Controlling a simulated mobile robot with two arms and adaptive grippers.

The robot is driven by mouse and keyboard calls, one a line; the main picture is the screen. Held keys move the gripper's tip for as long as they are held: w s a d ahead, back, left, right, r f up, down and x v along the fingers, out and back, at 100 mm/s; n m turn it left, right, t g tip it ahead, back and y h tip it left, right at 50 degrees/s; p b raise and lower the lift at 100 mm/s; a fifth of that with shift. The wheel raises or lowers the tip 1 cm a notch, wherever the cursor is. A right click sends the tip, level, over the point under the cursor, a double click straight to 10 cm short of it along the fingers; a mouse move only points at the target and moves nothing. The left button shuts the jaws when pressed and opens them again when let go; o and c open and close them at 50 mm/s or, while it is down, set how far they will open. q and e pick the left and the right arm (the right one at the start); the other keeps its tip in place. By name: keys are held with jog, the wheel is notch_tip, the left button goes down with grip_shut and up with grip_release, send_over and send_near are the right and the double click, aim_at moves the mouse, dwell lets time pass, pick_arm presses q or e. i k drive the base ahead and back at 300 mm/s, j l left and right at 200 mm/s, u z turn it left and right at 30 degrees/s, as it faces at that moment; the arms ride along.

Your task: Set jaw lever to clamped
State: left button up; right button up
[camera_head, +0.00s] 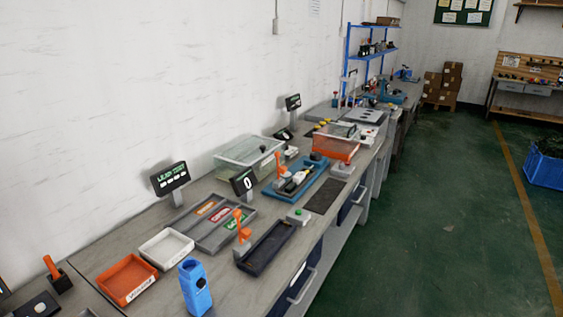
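Several orange upright levers stand on the long grey bench. One lever (241,226) rises from a small grey base beside a dark tray in the middle. A second lever (279,164) stands at the blue fixture (311,185) farther back. A third lever (53,267) leans on a dark block at the near left. I cannot tell which of these is the jaw lever, or whether any is set to clamped. Neither of my grippers is in view.
An orange tray (143,293), white tray (183,252), dark tray (249,267) and blue upright object (194,291) crowd the near bench. A green button box (299,216) sits near the front edge. Green floor (420,240) is clear at right; a blue crate (546,172) stands beyond.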

aim_at(283, 169)
jog(key=k+j+u, duration=0.15)
jog(key=i+l+u, duration=0.1)
jog(key=u, duration=0.3)
jog(key=i+l+u, duration=0.1)
jog(key=u, duration=0.25)
jog(key=l+u, duration=0.2)
jog(key=u, duration=0.2)
jog(key=i+l+u, duration=0.25)
jog(key=l, duration=0.85)
jog(key=l+u, duration=0.3)
jog(key=l, duration=0.75)
